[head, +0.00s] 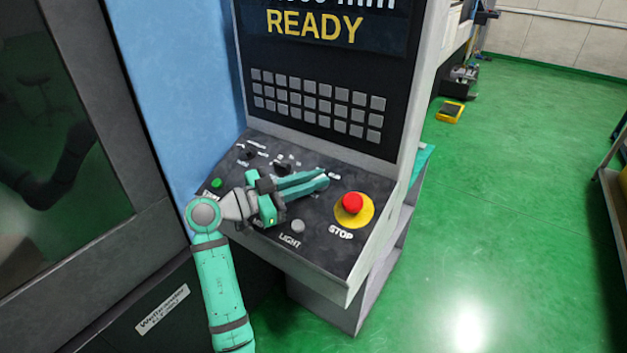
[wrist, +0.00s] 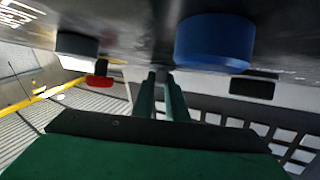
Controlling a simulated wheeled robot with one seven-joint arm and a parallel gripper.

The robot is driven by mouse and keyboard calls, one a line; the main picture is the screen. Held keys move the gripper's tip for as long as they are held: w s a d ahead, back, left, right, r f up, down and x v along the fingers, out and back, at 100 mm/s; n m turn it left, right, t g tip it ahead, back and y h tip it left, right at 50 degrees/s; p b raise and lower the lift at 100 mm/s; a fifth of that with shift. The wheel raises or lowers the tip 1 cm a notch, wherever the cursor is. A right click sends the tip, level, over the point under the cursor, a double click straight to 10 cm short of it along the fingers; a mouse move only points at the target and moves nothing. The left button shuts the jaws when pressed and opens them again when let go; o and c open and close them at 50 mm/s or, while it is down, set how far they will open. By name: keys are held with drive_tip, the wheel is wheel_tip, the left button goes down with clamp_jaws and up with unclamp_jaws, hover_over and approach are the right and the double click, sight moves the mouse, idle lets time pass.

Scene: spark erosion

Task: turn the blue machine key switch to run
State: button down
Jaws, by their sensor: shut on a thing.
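The blue machine's sloping control panel (head: 325,240) is in the head view. My gripper (head: 322,178) reaches low across it from the left, fingers pointing right. In the wrist view my gripper (wrist: 160,76) has its two green fingers close together, shut on a thin dark piece at the panel face. It seems to be the key of the key switch, but its shape and angle are hard to make out. The fingers hide the switch in the head view, and I cannot read its run mark. A blue round button (wrist: 215,41) sits beside the fingertips in the wrist view.
The red stop button (head: 352,203) on its yellow base stands right of my fingertips. A grey light button (head: 297,226) is in front of my gripper, a green button (head: 217,183) to the left. The screen (head: 325,28) above reads READY. Green floor is open at the right.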

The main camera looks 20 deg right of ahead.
idle(0.3)
drive_tip(key=c, duration=1.8)
unclamp_jaws()
drive_tip(key=shift+o, duration=0.2)
drive_tip(key=a, duration=0.3)
drive_tip(key=s+a, duration=0.1)
drive_tip(key=a, duration=0.6)
drive_tip(key=shift+s+a, duration=0.35)
drive_tip(key=shift+a, duration=0.05)
drive_tip(key=shift+d, duration=0.1)
